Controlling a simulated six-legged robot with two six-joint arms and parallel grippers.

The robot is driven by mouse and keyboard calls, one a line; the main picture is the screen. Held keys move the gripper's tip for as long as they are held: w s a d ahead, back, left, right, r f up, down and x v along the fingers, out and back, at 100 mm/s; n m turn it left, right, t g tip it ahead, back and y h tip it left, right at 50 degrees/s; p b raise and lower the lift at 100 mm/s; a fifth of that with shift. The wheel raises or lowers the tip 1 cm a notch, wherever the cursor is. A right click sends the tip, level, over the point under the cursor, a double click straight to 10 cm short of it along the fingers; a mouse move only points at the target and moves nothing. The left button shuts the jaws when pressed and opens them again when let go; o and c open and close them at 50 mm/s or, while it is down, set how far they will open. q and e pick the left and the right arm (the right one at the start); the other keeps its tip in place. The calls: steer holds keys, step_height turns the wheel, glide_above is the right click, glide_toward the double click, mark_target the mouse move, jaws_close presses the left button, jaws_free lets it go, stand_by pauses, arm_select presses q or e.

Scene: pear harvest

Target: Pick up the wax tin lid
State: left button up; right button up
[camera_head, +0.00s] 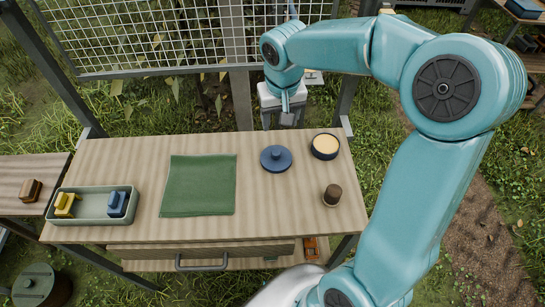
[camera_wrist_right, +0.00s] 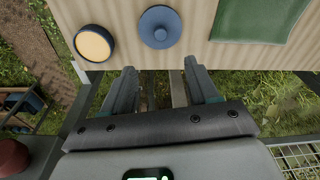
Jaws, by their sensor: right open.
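The wax tin lid (camera_head: 276,159) is a round blue disc with a small knob on top, lying flat on the table right of the green cloth. It also shows in the right wrist view (camera_wrist_right: 160,27) near the top. The open wax tin (camera_head: 325,146), dark-rimmed with pale yellow wax, stands right of the lid; it also shows in the wrist view (camera_wrist_right: 94,43). My right gripper (camera_head: 286,119) is beyond the table's back edge, apart from the lid. In the wrist view its fingers (camera_wrist_right: 160,72) are spread and empty. My left gripper is out of view.
A green cloth (camera_head: 199,185) lies mid-table. A tray (camera_head: 90,218) with a yellow and a blue item stands at the left. A small brown object (camera_head: 332,195) stands at the front right. A wire mesh panel (camera_head: 160,35) rises behind the table.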

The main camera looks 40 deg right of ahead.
mark_target(276, 151)
steer(key=f, duration=0.5)
steer(key=w+f+p, duration=0.1)
steer(key=f, duration=0.3)
steer(key=d+f, duration=0.1)
steer(key=f, duration=0.4)
steer(key=shift+w+f, duration=0.3)
steer(key=shift+w, duration=0.05)
steer(key=shift+w+f, duration=0.2)
steer(key=shift+f, duration=0.05)
steer(key=shift+s+a+r, duration=0.1)
steer(key=shift+r, duration=0.05)
steer(key=shift+s, duration=0.15)
steer(key=c, duration=0.5)
jaws_close()
